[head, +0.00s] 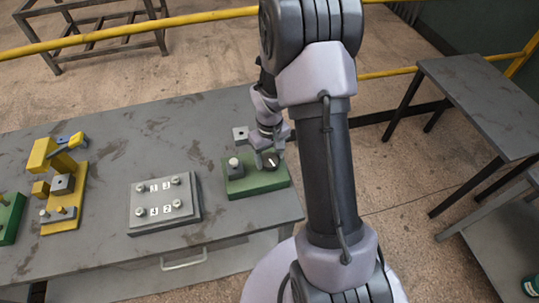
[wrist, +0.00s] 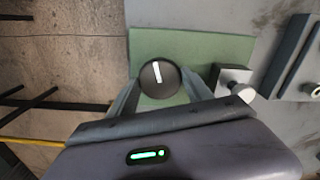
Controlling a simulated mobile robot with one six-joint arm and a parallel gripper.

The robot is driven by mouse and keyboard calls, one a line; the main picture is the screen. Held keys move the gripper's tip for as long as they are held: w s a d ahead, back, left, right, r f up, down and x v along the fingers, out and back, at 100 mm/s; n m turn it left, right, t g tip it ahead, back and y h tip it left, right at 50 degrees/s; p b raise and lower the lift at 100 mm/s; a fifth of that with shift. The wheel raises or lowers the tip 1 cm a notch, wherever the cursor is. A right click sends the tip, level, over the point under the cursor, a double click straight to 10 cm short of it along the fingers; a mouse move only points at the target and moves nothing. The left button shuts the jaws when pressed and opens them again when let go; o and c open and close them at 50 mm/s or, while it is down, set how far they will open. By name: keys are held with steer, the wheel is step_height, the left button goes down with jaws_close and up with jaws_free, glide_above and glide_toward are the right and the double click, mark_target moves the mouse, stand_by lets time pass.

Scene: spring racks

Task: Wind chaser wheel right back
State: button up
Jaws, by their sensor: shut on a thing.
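The chaser wheel is a dark round knob with a white line mark, on a green base (head: 260,186) at the right end of the table. In the head view the wheel (head: 271,162) sits at the fingertips. In the wrist view the wheel (wrist: 159,79) lies between both fingers, its white mark nearly upright and leaning slightly left at the top. My gripper (head: 268,160) points down and is shut on the wheel. A grey block with a pale knob (head: 234,164) stands on the same base, left of the wheel. The wheel's underside is hidden.
A grey plate with numbered posts (head: 163,203) lies left of the green base. A yellow fixture (head: 62,185) stands further left, beside another green piece (head: 10,219). The table (head: 100,150) is bare between them. A yellow rail (head: 150,28) runs behind; a second table (head: 490,100) stands right.

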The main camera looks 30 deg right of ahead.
mark_target(270, 159)
steer(key=n+p, duration=0.1)
steer(key=n, duration=0.6)
steer(key=shift+r+p, duration=0.1)
steer(key=shift+p, duration=0.3)
steer(key=n+p, duration=0.1)
steer(key=n, duration=0.5)
steer(key=shift+w+n, duration=0.1)
steer(key=shift+n, duration=0.3)
steer(key=o, duration=1.4)
steer(key=shift+c, duration=0.2)
steer(key=shift+p, duration=0.3)
step_height(270, 159, up, 17)
steer(key=p, duration=0.4)
steer(key=shift+r, duration=0.15)
